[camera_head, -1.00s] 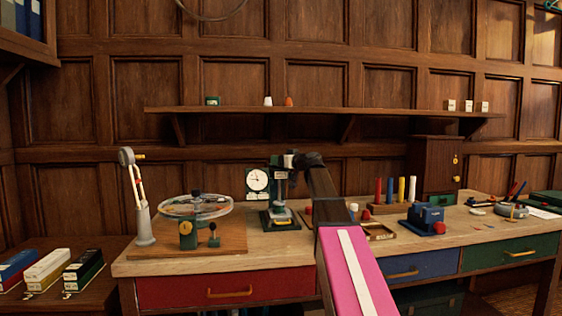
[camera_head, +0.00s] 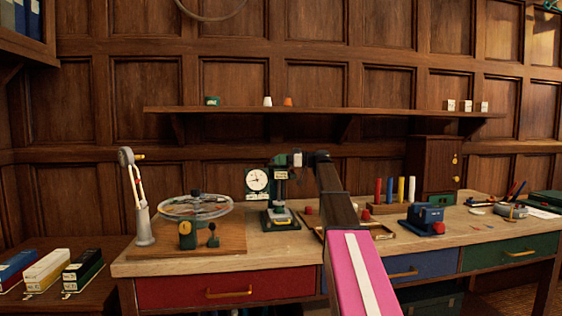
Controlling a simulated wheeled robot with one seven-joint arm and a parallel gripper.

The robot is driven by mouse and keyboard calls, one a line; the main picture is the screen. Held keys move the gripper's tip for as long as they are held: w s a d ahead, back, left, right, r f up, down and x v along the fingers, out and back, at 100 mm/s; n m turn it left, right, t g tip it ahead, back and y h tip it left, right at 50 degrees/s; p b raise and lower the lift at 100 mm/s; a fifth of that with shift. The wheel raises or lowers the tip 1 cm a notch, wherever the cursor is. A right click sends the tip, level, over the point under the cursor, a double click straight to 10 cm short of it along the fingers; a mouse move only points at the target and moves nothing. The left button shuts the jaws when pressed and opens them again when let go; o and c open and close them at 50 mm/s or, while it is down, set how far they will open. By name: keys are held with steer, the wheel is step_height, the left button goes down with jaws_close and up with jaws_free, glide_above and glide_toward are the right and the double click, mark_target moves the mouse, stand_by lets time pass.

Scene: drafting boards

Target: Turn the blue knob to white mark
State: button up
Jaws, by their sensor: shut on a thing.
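My gripper (camera_head: 290,160) is small in the head view, at the upper part of a green upright stand (camera_head: 280,222) with a round white dial (camera_head: 257,180) on its left. It reaches in from the right and is shut at the stand's head. What it grips there appears to be the blue knob, but the fingers and wrist hide it. I cannot make out the white mark. My pink and brown arm crosses the bench front.
A glass disc device (camera_head: 195,207) and a jointed lamp-like post (camera_head: 143,220) stand to the left. A blue block with a red knob (camera_head: 425,216) and coloured upright rods (camera_head: 390,190) stand to the right. A shelf (camera_head: 350,111) runs above.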

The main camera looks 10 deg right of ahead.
steer(key=n+g, duration=0.2)
steer(key=g, duration=0.1)
steer(key=n+g+y, duration=0.1)
steer(key=g, duration=0.1)
steer(key=shift+w, duration=0.35)
steer(key=shift+n+g, duration=1.3)
steer(key=shift+g, duration=0.5)
steer(key=shift+s, duration=0.1)
steer(key=o, duration=0.9)
steer(key=shift+o, duration=0.2)
